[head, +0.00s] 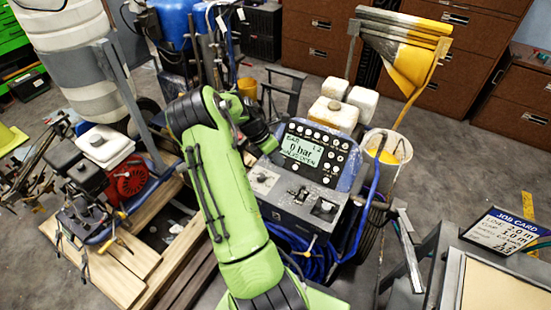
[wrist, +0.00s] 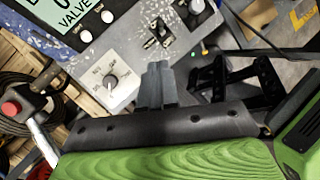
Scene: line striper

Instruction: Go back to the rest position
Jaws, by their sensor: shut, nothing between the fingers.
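My green arm reaches up from the bottom of the head view and bends over toward the line striper's control panel (head: 318,153). The panel's display (head: 301,150) reads 0 bar, with "VALVE OPEN" below it. In the wrist view my gripper (wrist: 158,72) is shut and empty, its fingertips over the grey lower panel. A round knob (wrist: 111,82) is to the left of the fingers and a toggle switch (wrist: 158,32) is just beyond them. In the head view my arm hides the gripper and part of the panel's left side.
A job card (head: 500,231) is at the right. A red engine (head: 128,178) and wooden planks are at the left. Brown drawer cabinets (head: 411,95) line the back.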

